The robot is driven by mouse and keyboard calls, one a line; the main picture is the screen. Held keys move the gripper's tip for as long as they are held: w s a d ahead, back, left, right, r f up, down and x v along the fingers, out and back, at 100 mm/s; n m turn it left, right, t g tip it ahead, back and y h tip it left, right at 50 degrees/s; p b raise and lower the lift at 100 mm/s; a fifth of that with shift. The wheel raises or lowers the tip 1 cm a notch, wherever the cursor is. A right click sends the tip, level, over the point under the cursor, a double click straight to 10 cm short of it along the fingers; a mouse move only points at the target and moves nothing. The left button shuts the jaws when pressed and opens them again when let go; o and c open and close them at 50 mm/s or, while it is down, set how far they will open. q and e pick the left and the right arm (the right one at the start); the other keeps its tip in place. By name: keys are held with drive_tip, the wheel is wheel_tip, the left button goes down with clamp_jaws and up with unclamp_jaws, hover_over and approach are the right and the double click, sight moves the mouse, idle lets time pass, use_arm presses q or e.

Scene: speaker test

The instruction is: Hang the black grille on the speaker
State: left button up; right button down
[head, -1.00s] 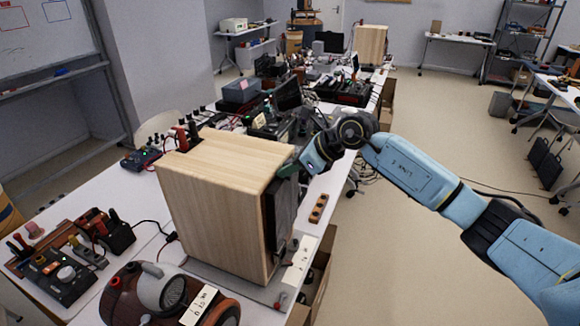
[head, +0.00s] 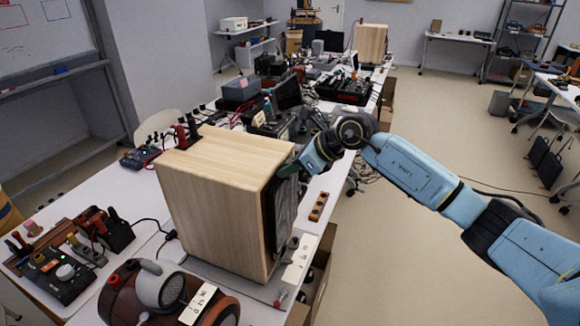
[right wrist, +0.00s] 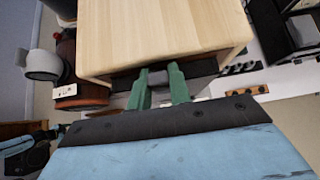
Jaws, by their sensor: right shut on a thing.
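The speaker is a pale wooden box (head: 212,210) upright on the bench. Its open side faces right. The black grille (head: 286,212) stands upright along that side; whether it touches the box is unclear. My right gripper (head: 292,168) is shut on the grille's top edge, beside the speaker's upper right corner. In the right wrist view, my green fingers (right wrist: 160,88) close over the dark grille (right wrist: 190,72) next to the wooden box (right wrist: 160,35). The lower part of the grille is hidden there. What looks like my left gripper (right wrist: 58,132) shows at the lower left; its jaws are unclear.
A brown and grey vacuum-like device (head: 160,290) stands in front of the speaker. A small wooden block with holes (head: 319,206) lies right of the grille. Tools and meters (head: 65,265) crowd the left. Cables and equipment fill the bench behind. Floor to the right is open.

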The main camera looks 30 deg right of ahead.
drive_tip(key=shift+f, duration=0.2)
drive_tip(key=c, duration=1.2)
unclamp_jaws()
drive_tip(key=b+v, duration=0.2)
drive_tip(key=v, duration=1.1)
drive_tip(key=shift+s+r, duration=0.15)
drive_tip(key=shift+s, duration=0.05)
